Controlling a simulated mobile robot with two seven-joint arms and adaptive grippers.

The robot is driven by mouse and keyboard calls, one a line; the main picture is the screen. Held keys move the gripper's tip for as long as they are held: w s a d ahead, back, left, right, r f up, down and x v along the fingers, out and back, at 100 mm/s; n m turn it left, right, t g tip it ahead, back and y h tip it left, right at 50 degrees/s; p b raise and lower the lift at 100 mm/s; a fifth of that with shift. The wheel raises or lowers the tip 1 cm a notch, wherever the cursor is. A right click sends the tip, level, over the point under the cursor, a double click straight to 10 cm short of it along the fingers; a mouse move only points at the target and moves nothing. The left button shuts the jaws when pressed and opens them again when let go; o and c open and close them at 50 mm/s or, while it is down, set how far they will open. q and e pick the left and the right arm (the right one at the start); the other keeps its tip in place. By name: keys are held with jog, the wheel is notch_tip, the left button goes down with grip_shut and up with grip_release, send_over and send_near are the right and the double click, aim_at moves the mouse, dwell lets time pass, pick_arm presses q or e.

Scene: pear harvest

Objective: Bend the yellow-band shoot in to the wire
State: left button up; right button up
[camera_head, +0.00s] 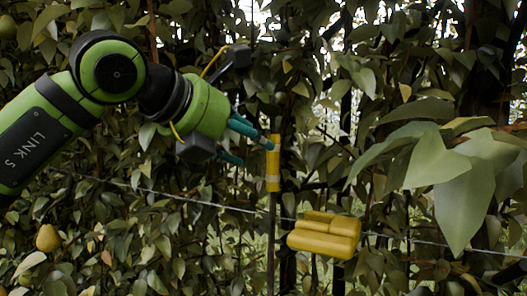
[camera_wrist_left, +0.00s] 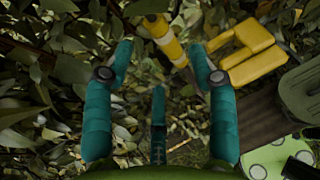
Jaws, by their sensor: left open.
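The yellow-band shoot (camera_head: 273,165) stands nearly upright in the middle of the head view, its yellow sleeve above a thin dark stem. In the left wrist view the yellow band (camera_wrist_left: 167,41) slants just beyond the fingertips. My left gripper (camera_head: 250,142) is open and comes from the left; one fingertip overlaps the band in the head view, but I cannot tell whether they touch. Its teal fingers also show spread and empty in the wrist view (camera_wrist_left: 160,66). The wire (camera_head: 400,240) runs across the foliage, sloping down to the right. My right gripper is not in view.
A yellow blocky piece with rounded lobes (camera_head: 325,236) sits by the wire, right of the shoot. A pear (camera_head: 48,238) hangs at the lower left. Large leaves (camera_head: 450,180) hang at the right. Dense foliage fills the background.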

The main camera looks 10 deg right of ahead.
pick_arm(q)
jog(key=shift+v, duration=1.9)
